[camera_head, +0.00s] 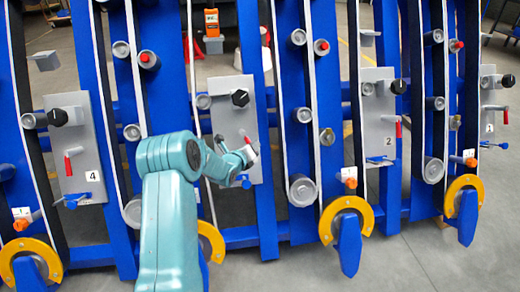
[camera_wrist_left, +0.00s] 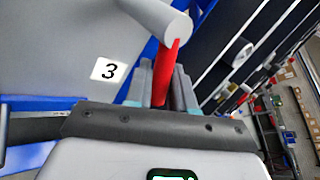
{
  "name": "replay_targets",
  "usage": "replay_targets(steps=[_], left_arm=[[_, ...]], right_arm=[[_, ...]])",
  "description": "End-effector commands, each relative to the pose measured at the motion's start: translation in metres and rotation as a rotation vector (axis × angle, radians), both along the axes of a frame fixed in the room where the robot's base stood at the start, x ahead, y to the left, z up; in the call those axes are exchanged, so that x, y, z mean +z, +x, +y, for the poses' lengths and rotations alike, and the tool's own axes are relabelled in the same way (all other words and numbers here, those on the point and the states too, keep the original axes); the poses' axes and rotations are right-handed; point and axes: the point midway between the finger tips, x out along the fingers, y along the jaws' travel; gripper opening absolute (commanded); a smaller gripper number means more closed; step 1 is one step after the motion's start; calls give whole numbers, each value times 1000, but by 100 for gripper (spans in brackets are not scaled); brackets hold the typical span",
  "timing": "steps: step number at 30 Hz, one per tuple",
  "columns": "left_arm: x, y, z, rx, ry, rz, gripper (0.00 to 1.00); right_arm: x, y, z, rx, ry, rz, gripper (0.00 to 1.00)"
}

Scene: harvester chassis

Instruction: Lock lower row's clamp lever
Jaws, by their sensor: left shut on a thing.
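My left gripper (camera_head: 246,160) is at the grey panel (camera_head: 229,118) left of centre in the head view. In the left wrist view, its fingers (camera_wrist_left: 162,85) are shut on a red lever handle (camera_wrist_left: 167,62). The handle hangs from a light grey cylinder (camera_wrist_left: 160,18). The number 3 label (camera_wrist_left: 109,70) shows on the panel beside it. In the head view the gripper partly covers the lever, and only a bit of red shows. My right gripper is not in view.
A black knob (camera_head: 240,98) sits above the lever. Similar panels numbered 4 (camera_head: 75,145) and 2 (camera_head: 378,120) stand either side. Blue uprights, rollers and yellow half-rings (camera_head: 345,215) stand close around. Open grey floor (camera_head: 420,265) lies in front.

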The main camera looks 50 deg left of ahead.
Motion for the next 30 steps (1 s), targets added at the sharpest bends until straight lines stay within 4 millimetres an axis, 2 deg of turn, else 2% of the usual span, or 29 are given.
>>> replay_targets(steps=[5, 15, 30], left_arm=[[-4, -8, 2, -78, 64, 119, 0], [-4, -17, 4, -183, 151, 282, 0], [-5, -20, 4, -229, 187, 347, 0]], right_arm=[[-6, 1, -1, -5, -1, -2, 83], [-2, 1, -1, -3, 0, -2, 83], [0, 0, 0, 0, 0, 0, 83]])
